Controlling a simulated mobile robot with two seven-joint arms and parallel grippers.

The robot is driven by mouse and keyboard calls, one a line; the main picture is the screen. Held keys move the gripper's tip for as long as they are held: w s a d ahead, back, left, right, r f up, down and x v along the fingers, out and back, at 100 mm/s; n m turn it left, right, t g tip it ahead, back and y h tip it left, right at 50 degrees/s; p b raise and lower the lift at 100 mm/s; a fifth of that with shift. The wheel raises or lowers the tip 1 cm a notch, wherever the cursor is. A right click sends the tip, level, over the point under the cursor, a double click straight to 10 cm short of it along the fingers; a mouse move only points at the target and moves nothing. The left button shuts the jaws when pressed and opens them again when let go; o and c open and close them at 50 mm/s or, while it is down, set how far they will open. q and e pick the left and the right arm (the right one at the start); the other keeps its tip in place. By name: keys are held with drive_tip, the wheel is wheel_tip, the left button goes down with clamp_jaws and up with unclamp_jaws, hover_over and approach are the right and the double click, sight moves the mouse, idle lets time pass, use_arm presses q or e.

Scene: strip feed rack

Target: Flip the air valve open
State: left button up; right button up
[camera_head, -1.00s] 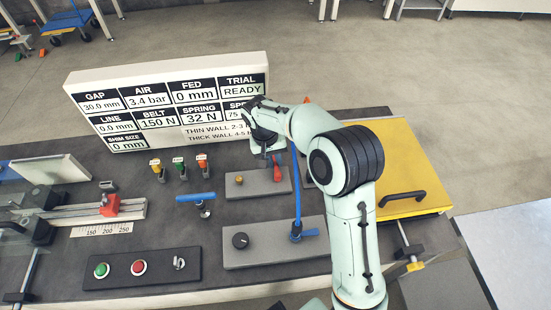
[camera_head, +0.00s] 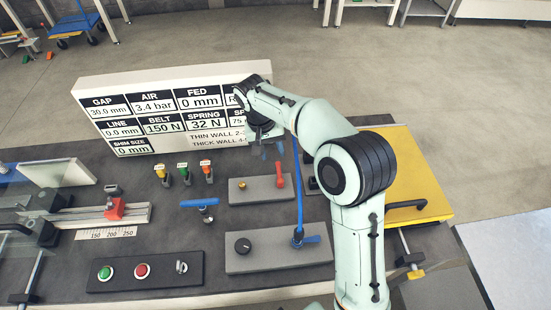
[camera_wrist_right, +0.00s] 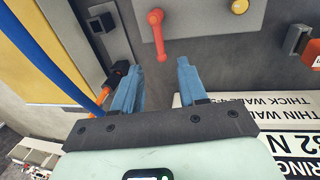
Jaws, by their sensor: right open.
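A red lever (camera_head: 281,174) stands on a small grey plate (camera_head: 258,196) beside a yellow knob (camera_head: 242,185). In the right wrist view the red lever (camera_wrist_right: 156,35) lies ahead of the fingertips, its end between them in the picture but apart from them. I cannot tell by label which one is the air valve. My right gripper (camera_head: 264,151) is near the red lever, in front of the display board. In the wrist view its blue fingers (camera_wrist_right: 158,78) are open and empty.
The blue hose (camera_head: 299,190) rises close to my right arm. The display board (camera_head: 115,90) stands behind. Yellow, green and red tagged items (camera_head: 183,175), a blue T-handle (camera_head: 199,203) and a button panel (camera_head: 150,282) are to the left. A yellow plate (camera_head: 410,170) lies right.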

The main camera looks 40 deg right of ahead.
drive_tip(key=r, duration=0.3)
drive_tip(key=a+r, duration=0.1)
drive_tip(key=r, duration=0.1)
drive_tip(key=shift+w+p, duration=0.25)
drive_tip(key=shift+p, duration=0.05)
drive_tip(key=shift+f, duration=0.1)
